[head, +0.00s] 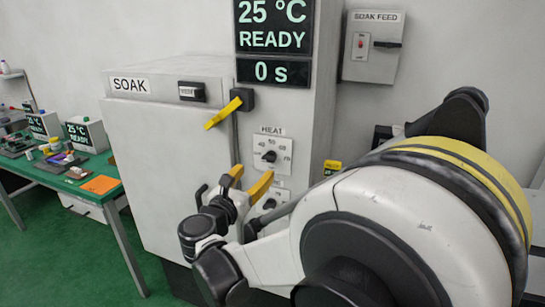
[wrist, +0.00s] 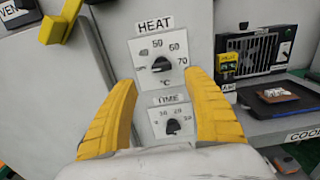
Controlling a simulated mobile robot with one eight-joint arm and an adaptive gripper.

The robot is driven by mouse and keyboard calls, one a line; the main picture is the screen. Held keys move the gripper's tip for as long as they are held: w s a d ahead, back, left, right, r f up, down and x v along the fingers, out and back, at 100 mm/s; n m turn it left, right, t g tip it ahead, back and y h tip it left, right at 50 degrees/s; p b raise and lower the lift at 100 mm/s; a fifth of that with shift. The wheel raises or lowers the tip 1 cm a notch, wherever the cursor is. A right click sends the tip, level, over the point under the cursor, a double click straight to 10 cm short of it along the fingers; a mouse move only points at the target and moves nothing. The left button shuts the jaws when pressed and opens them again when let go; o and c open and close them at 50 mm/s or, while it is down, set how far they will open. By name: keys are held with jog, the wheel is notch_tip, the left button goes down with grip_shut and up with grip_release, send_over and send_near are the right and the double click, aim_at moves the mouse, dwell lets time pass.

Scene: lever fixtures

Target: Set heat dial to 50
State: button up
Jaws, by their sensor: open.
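The heat dial is a black knob (wrist: 161,65) on a white plate marked 40, 50, 60 and 70, under a HEAT label. It also shows in the head view (head: 269,156). I cannot tell the pointer's exact setting. The display above (head: 273,30) reads 25 °C, READY and 0 s. My gripper (wrist: 160,80) is open and empty, its yellow fingers spread on either side below the heat knob and apart from it. In the head view my gripper (head: 252,175) is in front of the panel, just below and left of the heat dial.
The TIME dial (wrist: 172,126) sits directly below, between my fingers. A yellow door handle (head: 224,113) sticks out at upper left of the panel. A SOAK FEED box (head: 372,46) hangs on the wall at right. A green bench (head: 92,180) stands at left.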

aim_at(267, 158)
jog(key=b+x, duration=0.2)
jog(key=x, duration=0.8)
jog(key=shift+w+d+f+b, duration=0.1)
jog(key=shift+w+d+b, duration=0.05)
jog(key=shift+b, duration=0.25)
jog(key=c, duration=1.2)
